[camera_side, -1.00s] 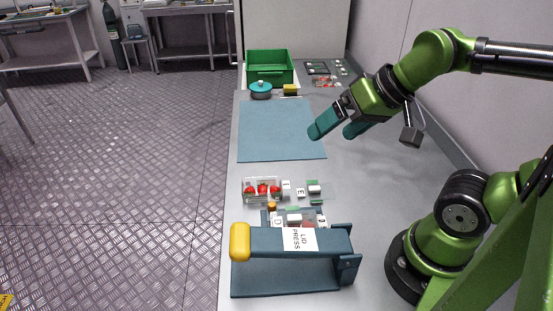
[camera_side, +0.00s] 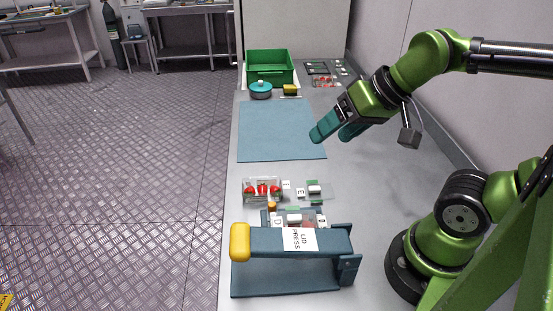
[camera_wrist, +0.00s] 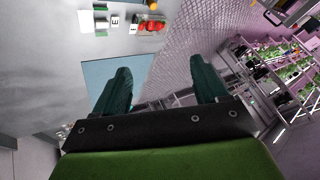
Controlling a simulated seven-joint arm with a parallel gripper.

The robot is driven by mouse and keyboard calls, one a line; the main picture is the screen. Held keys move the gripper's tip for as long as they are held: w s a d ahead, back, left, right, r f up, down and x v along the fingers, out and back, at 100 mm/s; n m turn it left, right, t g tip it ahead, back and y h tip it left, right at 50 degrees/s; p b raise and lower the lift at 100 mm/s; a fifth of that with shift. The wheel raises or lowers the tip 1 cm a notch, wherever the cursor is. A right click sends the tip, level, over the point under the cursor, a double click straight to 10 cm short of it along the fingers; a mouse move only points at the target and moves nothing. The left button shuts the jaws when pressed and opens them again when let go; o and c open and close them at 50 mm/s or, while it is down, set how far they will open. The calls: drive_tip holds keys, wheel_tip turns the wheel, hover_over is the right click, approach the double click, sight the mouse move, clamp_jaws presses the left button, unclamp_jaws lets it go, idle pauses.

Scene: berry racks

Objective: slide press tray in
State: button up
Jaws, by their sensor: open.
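The lid press (camera_side: 275,241) stands at the near end of the bench in the side view, a blue-grey frame with a yellow-ended bar. The press tray (camera_side: 267,218) seems to be the small blue-grey piece just behind the bar, mostly hidden by it, with an orange knob (camera_side: 272,206) at its far left. My gripper (camera_side: 332,134) is open and empty, above the right edge of the blue mat, well beyond the press. Its teal fingers also show spread apart in the wrist view (camera_wrist: 160,88). The press is not clearly visible in the wrist view.
A clear punnet of red berries (camera_side: 263,190) and small labelled blocks (camera_side: 314,189) lie between press and mat (camera_side: 275,130). A green crate (camera_side: 270,67), a teal pot (camera_side: 260,90) and a yellow sponge (camera_side: 290,90) stand at the back. A wall bounds the right side.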

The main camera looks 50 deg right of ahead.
drive_tip(key=w+g, duration=0.1)
drive_tip(key=w+a+f+n, duration=0.1)
drive_tip(key=w+a+f+g, duration=0.1)
drive_tip(key=w, duration=0.1)
drive_tip(key=shift+a+f+n+g, duration=0.15)
drive_tip(key=shift+f+n+g, duration=0.1)
drive_tip(key=shift+n+g, duration=0.05)
drive_tip(key=c, duration=0.7)
drive_tip(key=n+g+h, duration=0.2)
drive_tip(key=n+g, duration=0.2)
hover_over(272, 204)
drive_tip(key=shift+f, duration=1.9)
wheel_tip(272, 204, down, 16)
drive_tip(key=shift+r, duration=0.1)
drive_tip(key=shift+c, duration=0.4)
clamp_jaws()
